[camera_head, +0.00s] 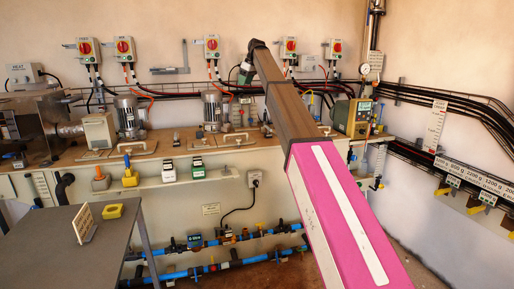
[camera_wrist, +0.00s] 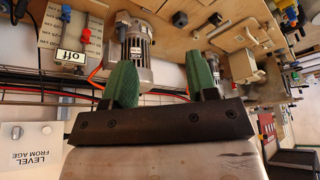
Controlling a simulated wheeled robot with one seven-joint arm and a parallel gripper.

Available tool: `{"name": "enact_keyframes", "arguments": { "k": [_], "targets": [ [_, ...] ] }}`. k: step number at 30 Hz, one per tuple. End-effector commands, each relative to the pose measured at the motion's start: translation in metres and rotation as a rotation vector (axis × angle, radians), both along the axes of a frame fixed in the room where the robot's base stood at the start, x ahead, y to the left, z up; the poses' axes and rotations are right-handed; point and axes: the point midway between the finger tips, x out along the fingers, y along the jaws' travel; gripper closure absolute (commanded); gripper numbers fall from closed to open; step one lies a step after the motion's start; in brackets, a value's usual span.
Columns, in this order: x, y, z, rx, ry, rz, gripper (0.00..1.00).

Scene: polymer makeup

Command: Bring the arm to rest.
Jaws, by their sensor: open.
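My arm (camera_head: 330,200), with a pink lower link and a brown upper link, stretches from the lower right up to the middle of the head view. My gripper (camera_head: 245,73) is at its far end, in front of the back wall above the bench, small and partly hidden by the arm. In the wrist view my gripper (camera_wrist: 162,80) shows two green fingers set well apart on a dark bar. It is open, with nothing held between the fingers.
A long bench (camera_head: 160,150) with motors (camera_head: 127,115) and boxes runs along the back wall below my gripper. Red-knobbed switch boxes (camera_head: 212,46) hang on the wall. A grey table (camera_head: 50,250) stands at lower left, holding a yellow block (camera_head: 113,211) and an upright plate (camera_head: 85,224).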

Motion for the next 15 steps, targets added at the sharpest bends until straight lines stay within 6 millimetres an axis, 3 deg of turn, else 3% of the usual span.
{"name": "enact_keyframes", "arguments": {
  "k": [10,15],
  "targets": [
    [-0.013,-0.016,-0.052,-0.007,0.026,-0.061,0.47],
    [-0.026,-0.028,-0.093,-0.014,0.048,-0.111,0.47]
  ]
}}
